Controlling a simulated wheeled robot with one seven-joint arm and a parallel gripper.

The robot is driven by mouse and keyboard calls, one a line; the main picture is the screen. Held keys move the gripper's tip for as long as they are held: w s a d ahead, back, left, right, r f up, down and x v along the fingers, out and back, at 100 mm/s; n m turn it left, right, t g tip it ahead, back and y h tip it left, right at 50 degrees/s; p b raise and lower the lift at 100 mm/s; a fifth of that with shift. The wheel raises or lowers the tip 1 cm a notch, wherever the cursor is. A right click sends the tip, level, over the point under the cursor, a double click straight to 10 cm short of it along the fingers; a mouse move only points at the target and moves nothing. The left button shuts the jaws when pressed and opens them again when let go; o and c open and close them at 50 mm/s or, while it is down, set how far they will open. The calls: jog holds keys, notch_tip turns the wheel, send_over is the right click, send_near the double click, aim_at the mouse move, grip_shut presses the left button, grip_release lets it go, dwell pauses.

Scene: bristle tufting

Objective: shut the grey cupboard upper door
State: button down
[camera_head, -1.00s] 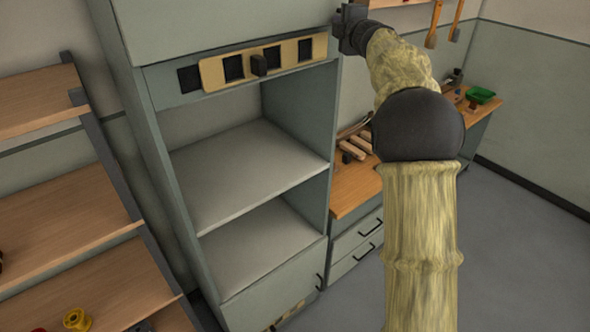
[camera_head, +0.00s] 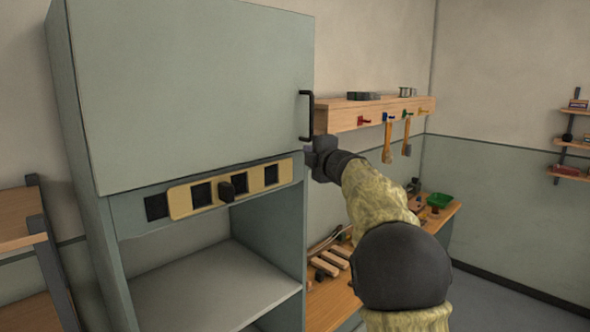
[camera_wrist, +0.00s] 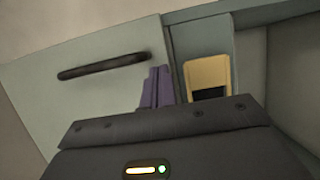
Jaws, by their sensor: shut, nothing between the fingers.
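The upper door (camera_head: 190,90) of the grey cupboard is a plain grey-green panel with a black bar handle (camera_head: 307,116) near its right edge. It lies close to the cupboard front; I cannot tell whether a small gap remains. My gripper (camera_head: 318,155) is at the door's lower right corner, just below the handle. In the wrist view its purple fingers (camera_wrist: 157,88) are together and empty, in front of the door's edge, near the handle (camera_wrist: 103,66) but not around it. Whether they touch the door is unclear.
Below the door is a strip with a yellow plate (camera_head: 235,187) and dark knob, above an open compartment (camera_head: 215,290). A wall shelf (camera_head: 375,112) with hanging tools is right of my gripper. A workbench (camera_head: 330,300) stands below it. A wooden rack is at the left.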

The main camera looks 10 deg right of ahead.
jog(key=s+d+b, duration=0.3)
jog(key=s+d, duration=0.4)
jog(key=s, duration=0.1)
jog(key=s+d+f+m+g+h+b, duration=0.1)
jog(key=s+f+m+g+h, duration=0.2)
jog(key=f+m, duration=0.65)
jog(key=s+d+f+m+g+h, duration=0.1)
jog(key=s+f+m+g+h, duration=0.3)
jog(key=f, duration=1)
jog(key=s+a+f+m+g+y, duration=0.1)
jog(key=s+a+f+m+g, duration=0.2)
jog(key=s+f, duration=0.7)
jog(key=s+a+f+m+g, duration=0.3)
jog(key=s+f, duration=0.7)
jog(key=s, duration=0.8)
jog(key=shift+a+f+m+g+y+b, duration=0.3)
jog(key=shift+m+g+y+b, duration=0.15)
jog(key=shift+m+g, duration=0.5)
jog(key=shift+w, duration=0.1)
jog(key=shift+d, duration=0.1)
